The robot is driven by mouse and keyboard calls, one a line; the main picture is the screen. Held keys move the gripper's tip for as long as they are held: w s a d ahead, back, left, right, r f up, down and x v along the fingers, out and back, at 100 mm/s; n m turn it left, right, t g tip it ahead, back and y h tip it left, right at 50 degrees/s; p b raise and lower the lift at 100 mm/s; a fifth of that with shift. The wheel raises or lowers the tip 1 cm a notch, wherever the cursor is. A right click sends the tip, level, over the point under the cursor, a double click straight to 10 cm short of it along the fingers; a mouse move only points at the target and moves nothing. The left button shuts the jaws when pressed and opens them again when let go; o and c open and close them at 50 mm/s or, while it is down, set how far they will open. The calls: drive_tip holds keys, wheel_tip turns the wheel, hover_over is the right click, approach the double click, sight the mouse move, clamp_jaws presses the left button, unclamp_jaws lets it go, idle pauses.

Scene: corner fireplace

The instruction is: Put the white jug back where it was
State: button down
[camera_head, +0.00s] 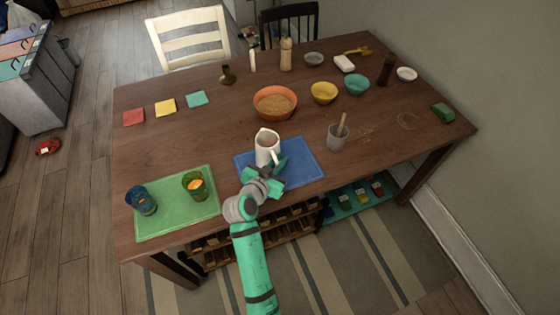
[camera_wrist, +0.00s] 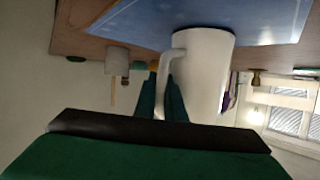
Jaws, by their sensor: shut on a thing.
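The white jug (camera_head: 267,148) stands upright at the upper left part of the blue mat (camera_head: 306,167), seemingly on it or just above it. My gripper (camera_head: 268,174) reaches in from the front of the table and is shut on the jug's handle. In the wrist view, which appears upside down, the fingers (camera_wrist: 168,98) close around the handle beside the white jug body (camera_wrist: 203,75). The blue mat (camera_wrist: 262,18) shows right by the jug's base there. Whether a small gap lies under the jug I cannot tell.
A green mat (camera_head: 176,222) with a blue glass (camera_head: 141,201) and a green glass (camera_head: 195,186) lies left. A grey cup with a stick (camera_head: 337,138) stands right of the blue mat. An orange bowl (camera_head: 274,104) stands behind the jug. The table's left middle is clear.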

drive_tip(key=c, duration=1.8)
unclamp_jaws()
drive_tip(key=shift+f, duration=0.1)
drive_tip(key=shift+c, duration=0.2)
